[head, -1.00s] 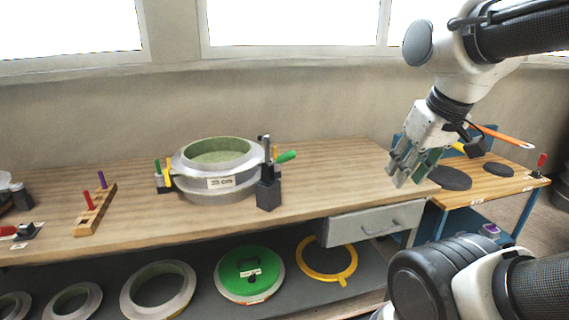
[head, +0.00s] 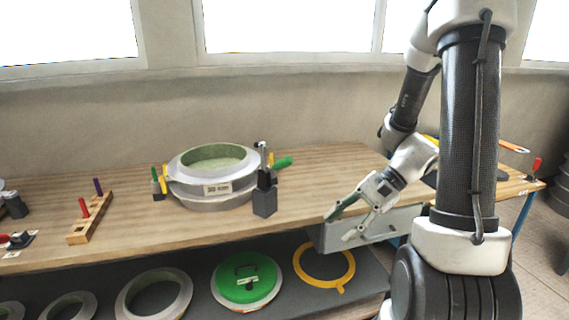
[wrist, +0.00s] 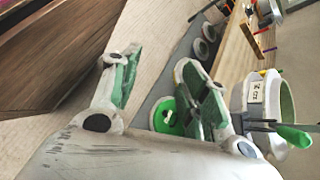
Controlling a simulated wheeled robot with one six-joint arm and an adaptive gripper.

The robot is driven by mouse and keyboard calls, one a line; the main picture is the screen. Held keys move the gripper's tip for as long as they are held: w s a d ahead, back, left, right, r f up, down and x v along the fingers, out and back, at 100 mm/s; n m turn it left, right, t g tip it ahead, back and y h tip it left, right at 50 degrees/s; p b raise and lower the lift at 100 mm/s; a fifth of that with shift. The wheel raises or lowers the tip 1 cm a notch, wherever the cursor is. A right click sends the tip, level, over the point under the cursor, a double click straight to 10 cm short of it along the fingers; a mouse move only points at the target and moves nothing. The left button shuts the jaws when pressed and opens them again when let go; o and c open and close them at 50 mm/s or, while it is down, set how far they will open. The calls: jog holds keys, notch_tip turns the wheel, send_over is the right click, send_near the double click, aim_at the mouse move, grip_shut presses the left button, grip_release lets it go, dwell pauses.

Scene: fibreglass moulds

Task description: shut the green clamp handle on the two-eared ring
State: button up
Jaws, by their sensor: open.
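A pale grey ring mould (head: 212,190) with a greenish inside and a label stands on the bench. At its right side a dark clamp (head: 264,192) has a green handle (head: 282,163) sticking out to the right and slightly up. The clamp's dark upper arm stands upright. In the wrist view the green handle (wrist: 294,136) is at the right, beside the ring (wrist: 250,95). My gripper (head: 343,224) is open and empty by the bench's front edge, right of and nearer than the clamp, well apart from it. Its two fingers also show in the wrist view (wrist: 165,88).
A yellow handle (head: 164,173) and another green one (head: 154,174) stand at the ring's left. A wooden peg block (head: 92,218) is further left. A drawer (head: 372,228) is behind my gripper. The shelf below holds a green disc (head: 247,277) and a yellow ring (head: 324,262).

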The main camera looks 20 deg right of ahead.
jog(key=w+a+m+t+y, duration=0.25)
jog(key=w+m+t, duration=0.3)
jog(key=w, duration=0.35)
jog(key=m+t+y, duration=0.1)
jog(key=m+t, duration=0.4)
jog(key=t, duration=0.1)
send_near(284, 162)
jog(key=w+a+f, duration=0.1)
jog(key=w, duration=0.2)
jog(key=shift+w+a+n, duration=0.15)
jog(key=shift+a+n, duration=0.1)
jog(key=shift+a, duration=0.1)
jog(key=x, duration=0.7)
jog(key=shift+r, duration=0.1)
grip_shut()
